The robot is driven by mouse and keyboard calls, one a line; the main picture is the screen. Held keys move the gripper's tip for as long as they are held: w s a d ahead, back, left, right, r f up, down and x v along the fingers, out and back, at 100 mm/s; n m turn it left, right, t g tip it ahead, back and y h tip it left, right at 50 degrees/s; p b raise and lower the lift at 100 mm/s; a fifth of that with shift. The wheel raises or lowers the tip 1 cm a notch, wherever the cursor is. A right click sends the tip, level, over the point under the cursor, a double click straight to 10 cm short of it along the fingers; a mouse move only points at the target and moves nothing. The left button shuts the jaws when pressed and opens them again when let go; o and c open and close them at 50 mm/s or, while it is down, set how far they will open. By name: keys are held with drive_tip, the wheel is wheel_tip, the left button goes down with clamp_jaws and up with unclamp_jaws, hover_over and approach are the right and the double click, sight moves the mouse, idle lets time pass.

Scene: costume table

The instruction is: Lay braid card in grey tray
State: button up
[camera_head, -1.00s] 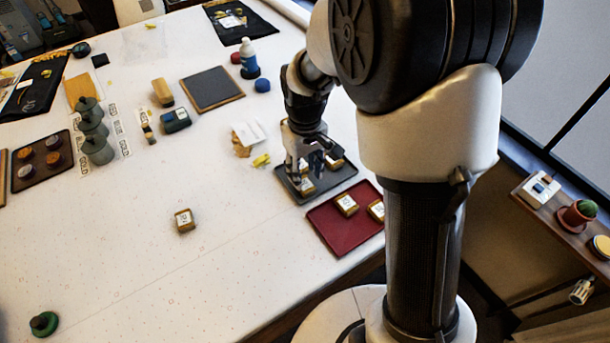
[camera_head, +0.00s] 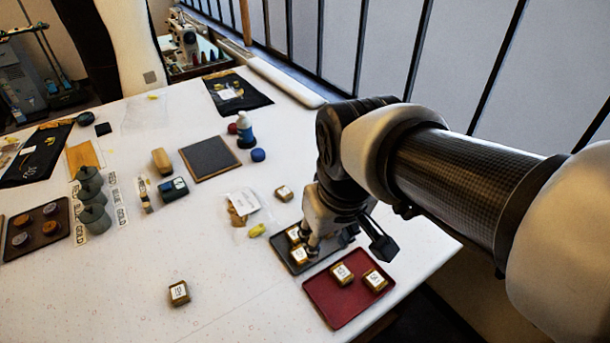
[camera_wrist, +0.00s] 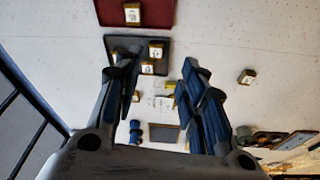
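The grey tray (camera_head: 272,243) lies at the table's right side, beside the red tray. Two small gold-brown blocks with white labels, (camera_head: 294,235) and (camera_head: 299,255), sit in its left part; they also show in the wrist view (camera_wrist: 155,50). My gripper (camera_head: 326,243) is over the grey tray and hides its right part. In the wrist view its fingers (camera_wrist: 160,92) are spread, with nothing seen held between them. No label can be read, so I cannot tell which item is the braid card. A white card or packet (camera_head: 243,203) lies left of the tray.
The red tray (camera_head: 322,307) holds two labelled blocks. One loose block (camera_head: 283,193) lies behind the grey tray, another (camera_head: 179,292) on the open front table. A dark board (camera_head: 210,158), a bottle (camera_head: 245,131) and grey canisters (camera_head: 92,195) stand farther off. The front left is clear.

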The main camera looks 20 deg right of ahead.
drive_tip(key=s+m+t, duration=0.1)
drive_tip(key=s, duration=0.7)
drive_tip(key=shift+d+r+t, duration=0.2)
drive_tip(key=shift+r+t, duration=0.15)
drive_tip(key=shift+t, duration=0.05)
idle(0.6)
